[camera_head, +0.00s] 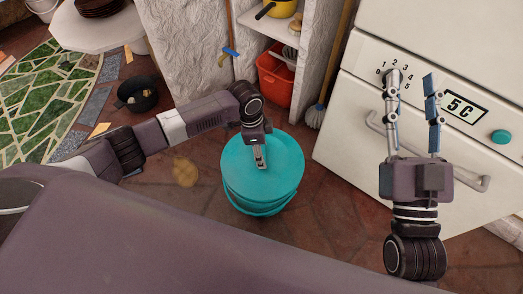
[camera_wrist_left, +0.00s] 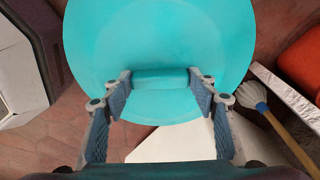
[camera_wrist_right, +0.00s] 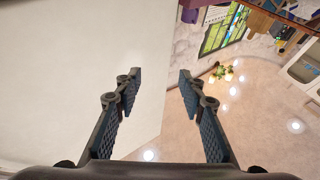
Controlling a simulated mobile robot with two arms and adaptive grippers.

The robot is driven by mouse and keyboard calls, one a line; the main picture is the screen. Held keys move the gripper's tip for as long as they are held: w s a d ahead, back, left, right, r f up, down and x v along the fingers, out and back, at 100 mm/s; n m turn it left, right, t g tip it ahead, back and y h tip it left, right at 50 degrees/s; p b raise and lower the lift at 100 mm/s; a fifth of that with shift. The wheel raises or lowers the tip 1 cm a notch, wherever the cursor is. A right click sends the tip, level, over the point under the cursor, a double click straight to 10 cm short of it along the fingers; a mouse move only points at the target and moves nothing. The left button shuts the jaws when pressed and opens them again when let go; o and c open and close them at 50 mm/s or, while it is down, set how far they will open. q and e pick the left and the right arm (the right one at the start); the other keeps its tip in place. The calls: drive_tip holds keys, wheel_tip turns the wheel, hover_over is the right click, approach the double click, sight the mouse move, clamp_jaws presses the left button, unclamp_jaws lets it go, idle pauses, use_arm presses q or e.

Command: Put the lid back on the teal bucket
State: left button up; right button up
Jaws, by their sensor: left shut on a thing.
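The teal bucket (camera_head: 258,205) stands upright on the floor in the head view, below the round teal lid (camera_head: 285,160). The lid covers the bucket's top; I cannot tell if it is fully seated or held just above. In the left wrist view the lid (camera_wrist_left: 160,35) fills the upper middle, with a raised block handle (camera_wrist_left: 160,78). My left gripper (camera_head: 260,165) points down over the lid's middle and is shut on this handle, one finger at each end. My right gripper (camera_head: 411,80) is open and empty, raised in front of the white cabinet.
The white cabinet (camera_head: 345,130) with a bar handle stands right of the bucket. A mop (camera_head: 316,115) and a shelf with an orange-red bin (camera_head: 274,82) are behind it. A dark pot (camera_head: 138,95) sits on the floor at left. Floor left of the bucket is mostly clear.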

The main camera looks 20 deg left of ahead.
drive_tip(key=shift+w+f, duration=0.1)
drive_tip(key=shift+f, duration=0.05)
drive_tip(key=shift+w+f+g+h, duration=0.3)
drive_tip(key=shift+f+g, duration=0.1)
drive_tip(key=shift+f, duration=0.2)
use_arm(q)
drive_tip(key=shift+p, duration=0.5)
use_arm(e)
drive_tip(key=shift+w+d+f+g, duration=0.15)
drive_tip(key=shift+f+g, duration=0.25)
drive_tip(key=shift+f, duration=0.4)
drive_tip(key=shift+w+a+f+g, duration=0.15)
drive_tip(key=shift+f+g, duration=0.25)
drive_tip(key=shift+f, duration=0.4)
drive_tip(key=shift+w+d+f+h, duration=0.1)
drive_tip(key=shift+f+h, duration=0.1)
drive_tip(key=shift+h, duration=0.1)
use_arm(q)
drive_tip(key=shift+p, duration=0.4)
use_arm(e)
drive_tip(key=shift+d+f+g+h, duration=0.2)
drive_tip(key=shift+f+g, duration=0.35)
drive_tip(key=shift+f, duration=0.5)
drive_tip(key=shift+d+f+g+h, duration=0.1)
drive_tip(key=shift+f+g+h, duration=0.1)
drive_tip(key=shift+f+g, duration=0.6)
use_arm(q)
drive_tip(key=shift+f, duration=0.4)
use_arm(e)
drive_tip(key=shift+f, duration=0.4)
